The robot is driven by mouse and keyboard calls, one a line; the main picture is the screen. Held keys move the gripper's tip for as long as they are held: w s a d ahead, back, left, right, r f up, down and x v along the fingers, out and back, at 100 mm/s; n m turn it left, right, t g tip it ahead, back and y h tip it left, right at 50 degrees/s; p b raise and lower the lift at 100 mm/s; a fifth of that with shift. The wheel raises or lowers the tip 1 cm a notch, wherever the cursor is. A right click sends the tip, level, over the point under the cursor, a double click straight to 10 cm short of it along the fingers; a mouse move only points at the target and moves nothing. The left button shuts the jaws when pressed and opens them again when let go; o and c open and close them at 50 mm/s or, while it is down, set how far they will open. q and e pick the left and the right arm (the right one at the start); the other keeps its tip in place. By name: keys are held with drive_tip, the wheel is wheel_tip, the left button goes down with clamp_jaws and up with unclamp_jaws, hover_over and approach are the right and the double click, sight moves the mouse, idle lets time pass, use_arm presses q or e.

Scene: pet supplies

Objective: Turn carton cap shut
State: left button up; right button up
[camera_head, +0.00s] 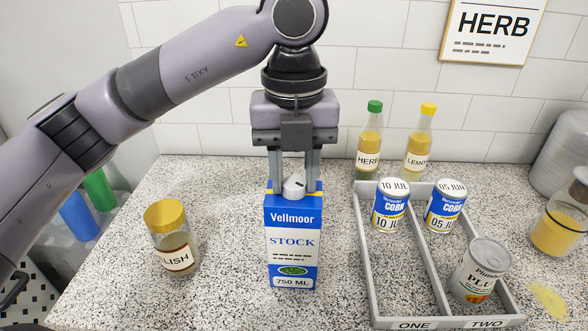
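The blue and white Vellmoor stock carton (292,240) stands upright on the counter in the middle of the view. Its white round cap (294,187) with a dark mark is on top. My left gripper (294,182) points straight down over the carton, one finger on each side of the cap. The fingers look closed against the cap's sides, with no clear gap seen. The cap's far side and its thread are hidden. My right gripper is out of view.
A jar with a yellow lid (172,240) stands left of the carton. A grey two-lane tray (363,255) with several cans is to the right. Two bottles, herb (370,145) and lemon (420,145), stand by the tiled wall. The speckled counter (225,285) is clear around the carton.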

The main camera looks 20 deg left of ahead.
sight(294, 182)
use_arm(q)
drive_tip(key=shift+m+b, duration=0.5)
drive_tip(key=shift+m, duration=0.6)
drive_tip(key=m, duration=0.2)
drive_tip(key=shift+m+b, duration=0.3)
drive_tip(key=shift+b, duration=0.1)
drive_tip(key=m, duration=0.5)
drive_tip(key=shift+m+b, duration=0.4)
drive_tip(key=o, duration=1)
drive_tip(key=shift+o, duration=0.2)
drive_tip(key=shift+r+p, duration=0.4)
drive_tip(key=shift+r, duration=3.2)
